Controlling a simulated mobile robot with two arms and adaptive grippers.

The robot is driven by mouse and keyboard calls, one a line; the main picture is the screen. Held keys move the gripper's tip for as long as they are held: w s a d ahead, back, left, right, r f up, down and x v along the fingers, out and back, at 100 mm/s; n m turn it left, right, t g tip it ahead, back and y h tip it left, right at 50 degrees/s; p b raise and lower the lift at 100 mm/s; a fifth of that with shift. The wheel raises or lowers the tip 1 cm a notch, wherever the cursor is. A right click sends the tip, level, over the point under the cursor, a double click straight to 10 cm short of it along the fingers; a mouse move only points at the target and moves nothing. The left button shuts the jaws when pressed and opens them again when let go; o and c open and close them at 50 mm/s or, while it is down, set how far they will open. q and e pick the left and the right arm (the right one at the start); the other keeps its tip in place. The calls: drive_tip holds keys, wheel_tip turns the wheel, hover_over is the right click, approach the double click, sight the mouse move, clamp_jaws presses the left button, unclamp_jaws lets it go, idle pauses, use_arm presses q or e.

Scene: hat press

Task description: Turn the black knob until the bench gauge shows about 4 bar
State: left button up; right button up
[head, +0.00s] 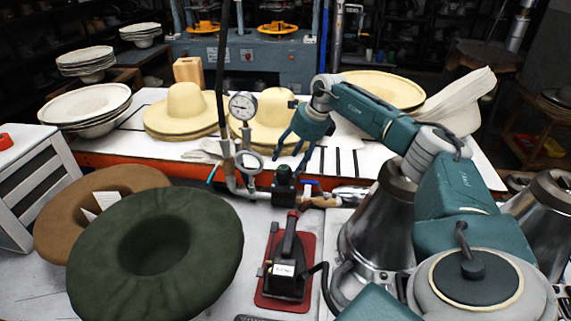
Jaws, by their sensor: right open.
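The bench gauge (243,106) is a round white dial on the pipework at the back edge of the bench. Its needle is too small to read. The black knob (284,172) sits on top of a dark regulator body in the pipe, below and right of the gauge. My right gripper (290,156) reaches in from the right, fingers pointing down and spread. It is open and empty, with its fingertips just above and around the knob's height. I cannot tell whether they touch it. My left gripper is not in view.
A second dial (249,162) sits low on the pipe. A dark green felt hat (205,215) and a brown one (60,215) lie at left. A black iron (288,262) stands on a red pad. A metal jug (375,225) is near my right arm. Straw hats (183,108) lie behind.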

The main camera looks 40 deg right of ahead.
sight(285, 167)
drive_tip(key=x, duration=0.4)
drive_tip(key=shift+w+d+f+p, duration=0.1)
drive_tip(key=shift+w+d+p, duration=0.05)
drive_tip(key=shift+p, duration=0.2)
drive_tip(key=shift+f, duration=0.25)
drive_tip(key=shift+w, duration=0.1)
drive_tip(key=shift+c, duration=0.3)
drive_tip(key=c, duration=0.9)
drive_tip(key=shift+r, duration=0.15)
drive_tip(key=shift+c, duration=0.8)
